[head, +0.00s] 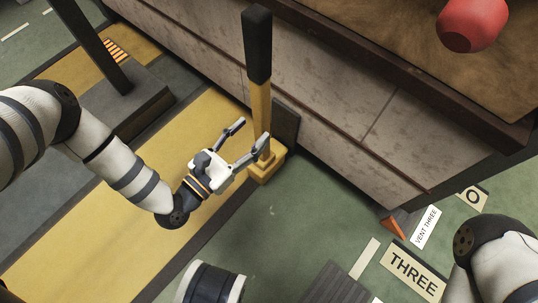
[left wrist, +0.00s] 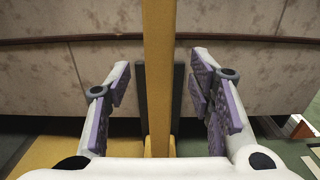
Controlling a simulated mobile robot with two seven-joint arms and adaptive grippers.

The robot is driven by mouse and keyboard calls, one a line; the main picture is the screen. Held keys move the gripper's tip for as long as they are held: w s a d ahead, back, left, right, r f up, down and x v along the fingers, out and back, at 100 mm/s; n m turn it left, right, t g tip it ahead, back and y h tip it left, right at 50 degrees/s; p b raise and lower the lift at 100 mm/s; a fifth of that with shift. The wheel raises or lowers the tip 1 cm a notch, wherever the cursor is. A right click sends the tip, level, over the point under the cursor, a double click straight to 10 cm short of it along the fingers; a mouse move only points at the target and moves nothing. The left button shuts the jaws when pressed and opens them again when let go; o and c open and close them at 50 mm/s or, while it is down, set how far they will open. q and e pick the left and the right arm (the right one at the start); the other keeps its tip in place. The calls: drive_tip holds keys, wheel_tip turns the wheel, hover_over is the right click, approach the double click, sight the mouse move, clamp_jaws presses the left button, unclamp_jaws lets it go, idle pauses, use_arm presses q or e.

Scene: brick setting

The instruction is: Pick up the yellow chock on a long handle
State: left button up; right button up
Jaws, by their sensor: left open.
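The yellow chock (head: 266,166) rests on the floor against the base of the panelled block. Its long yellow handle (head: 261,108) stands upright and ends in a black grip (head: 257,45). My left gripper (head: 251,137) is open at the lower part of the handle. In the left wrist view the yellow handle (left wrist: 158,70) runs upright between the two purple-padded fingers (left wrist: 160,100), with gaps on both sides. The chock's base is mostly hidden behind the gripper body there. My right arm shows at the lower right of the head view, but its gripper is out of sight.
The panelled block (head: 330,120) stands right behind the handle, with a red rounded object (head: 472,24) on its top. A dark post (head: 92,40) stands at upper left. An orange wedge (head: 393,228) and floor labels (head: 415,270) lie at right. Green floor nearby is clear.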

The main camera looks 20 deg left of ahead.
sight(257, 128)
use_arm(q)
drive_tip(key=x, duration=0.2)
drive_tip(key=f+b+x, duration=0.1)
drive_tip(key=x, duration=0.2)
drive_tip(key=shift+w, duration=0.25)
drive_tip(key=shift+w+d+r, duration=0.1)
drive_tip(key=shift+w, duration=0.1)
clamp_jaws()
drive_tip(key=shift+w+r, duration=0.1)
drive_tip(key=shift+r, duration=0.05)
